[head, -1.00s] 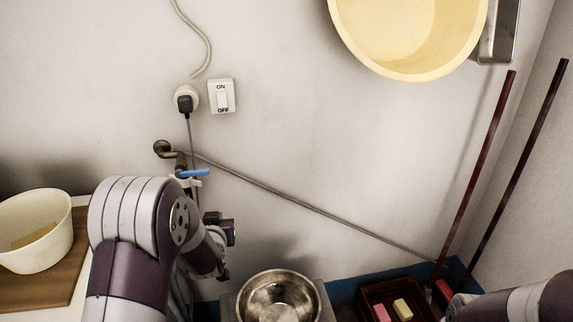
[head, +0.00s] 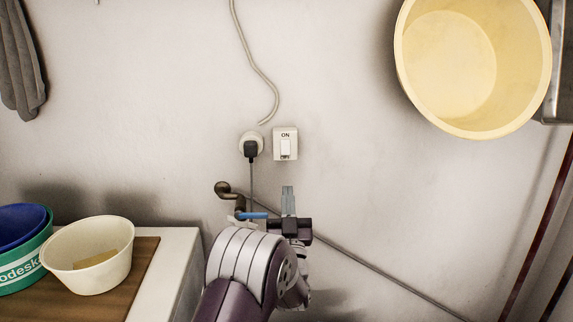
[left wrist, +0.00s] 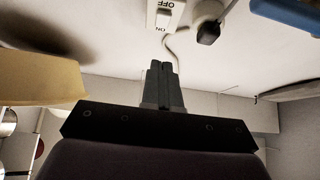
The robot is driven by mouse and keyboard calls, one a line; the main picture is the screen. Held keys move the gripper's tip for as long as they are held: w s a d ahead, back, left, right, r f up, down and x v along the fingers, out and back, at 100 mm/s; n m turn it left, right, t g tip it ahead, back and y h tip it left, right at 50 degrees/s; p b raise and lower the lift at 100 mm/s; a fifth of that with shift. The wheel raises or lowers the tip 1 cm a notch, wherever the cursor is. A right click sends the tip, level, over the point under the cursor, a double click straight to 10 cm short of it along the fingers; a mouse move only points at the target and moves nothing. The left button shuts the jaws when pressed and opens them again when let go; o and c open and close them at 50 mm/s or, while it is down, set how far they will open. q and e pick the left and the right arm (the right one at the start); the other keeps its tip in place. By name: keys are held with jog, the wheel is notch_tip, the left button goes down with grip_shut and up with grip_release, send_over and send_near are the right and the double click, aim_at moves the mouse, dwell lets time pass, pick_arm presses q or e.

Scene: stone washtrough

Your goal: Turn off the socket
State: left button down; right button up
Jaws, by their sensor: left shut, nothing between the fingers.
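The white wall switch (head: 285,144), with ON at its top, is on the wall right of the socket. It also shows upside down at the top of the left wrist view (left wrist: 165,16). The round white socket (head: 243,143) has a black plug (head: 251,150) in it, with a cord hanging down. My left gripper (head: 288,190) is shut and empty, pointing up just below the switch and apart from it in the picture. Its closed fingers also show in the left wrist view (left wrist: 162,66). My right gripper is not in view.
A brass tap with a blue handle (head: 252,215) is beside my left gripper. A yellow basin (head: 403,50) hangs at the upper right. A white bowl (head: 122,268) stands on a wooden board at the left.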

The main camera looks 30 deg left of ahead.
aim_at(285, 150)
pick_arm(q)
jog(key=shift+w+a+r+p, duration=0.15)
jog(key=shift+w+a+r, duration=0.65)
jog(key=shift+w, duration=0.65)
jog(key=shift+w+a+r+p, duration=0.1)
jog(key=shift+w+a+r, duration=0.45)
jog(key=shift+w+a, duration=0.7)
jog(key=shift+w+a+r+p, duration=0.15)
jog(key=shift+w+a+r, duration=0.5)
jog(key=shift+w, duration=1)
